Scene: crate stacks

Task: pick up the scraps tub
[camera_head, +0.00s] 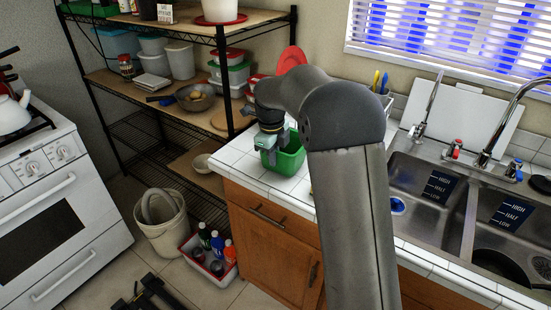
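A green tub (289,163), which looks like the scraps tub, stands on the white tiled counter near its left end. No label on it can be read. My arm reaches over from the right, and my gripper (271,152) points down at the tub's upper left side. The fingers overlap the tub's rim in this view. I cannot tell whether they touch it, or whether they are open or shut. The gripper and arm hide part of the tub's back and left side.
A double sink (432,196) with taps lies to the right. A black wire shelf (222,70) with bowls and tubs stands behind on the left. A white bucket (163,228) and a bottle crate (226,275) are on the floor. Tiles (243,165) left of the tub are bare.

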